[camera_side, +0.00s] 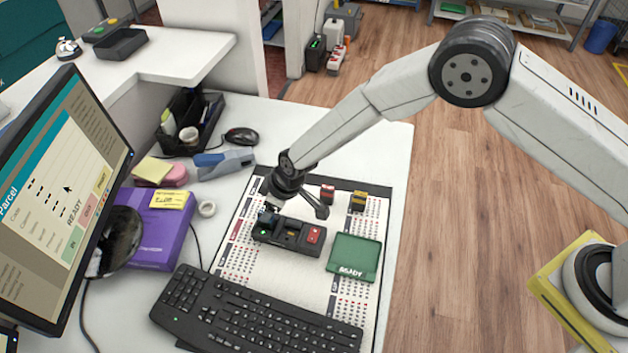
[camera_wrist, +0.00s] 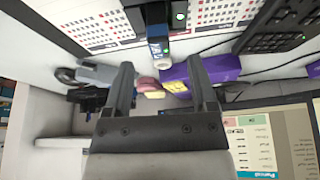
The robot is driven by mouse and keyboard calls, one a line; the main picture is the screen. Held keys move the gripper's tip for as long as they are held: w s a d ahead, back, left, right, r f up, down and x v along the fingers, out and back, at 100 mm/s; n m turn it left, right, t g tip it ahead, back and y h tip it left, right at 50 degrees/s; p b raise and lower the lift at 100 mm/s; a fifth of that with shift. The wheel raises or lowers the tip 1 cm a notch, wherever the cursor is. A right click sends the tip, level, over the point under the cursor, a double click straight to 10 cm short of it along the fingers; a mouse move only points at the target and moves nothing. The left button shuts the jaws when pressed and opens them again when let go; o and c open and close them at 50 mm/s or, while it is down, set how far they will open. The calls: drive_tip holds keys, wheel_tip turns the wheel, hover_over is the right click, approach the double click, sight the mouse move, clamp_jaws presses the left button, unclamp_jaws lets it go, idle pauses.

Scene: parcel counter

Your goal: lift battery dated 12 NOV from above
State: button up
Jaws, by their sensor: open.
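A black charger block (camera_side: 288,246) lies on the printed mat, with a red battery or cover (camera_side: 314,235) at its right end and a yellowish one near its middle. A small blue-and-white battery (camera_side: 268,215) stands at its left end; it also shows in the wrist view (camera_wrist: 158,48), beyond my fingertips. My gripper (camera_side: 294,204) is open above the charger, with nothing between its fingers (camera_wrist: 161,72). A red battery (camera_side: 327,194) and a yellow-and-black battery (camera_side: 358,201) stand behind the charger. I cannot read a 12 NOV date on any of them.
A green READY tray (camera_side: 366,250) lies right of the charger. A keyboard (camera_side: 258,318) is in front. A purple box (camera_side: 168,232), tape roll (camera_side: 207,208) and monitor (camera_side: 62,195) stand left. The mat between charger and keyboard is clear.

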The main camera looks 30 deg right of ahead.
drive_tip(key=shift+f, duration=0.1)
drive_tip(key=shift+x, duration=2.6)
drive_tip(key=shift+w, duration=0.1)
clamp_jaws()
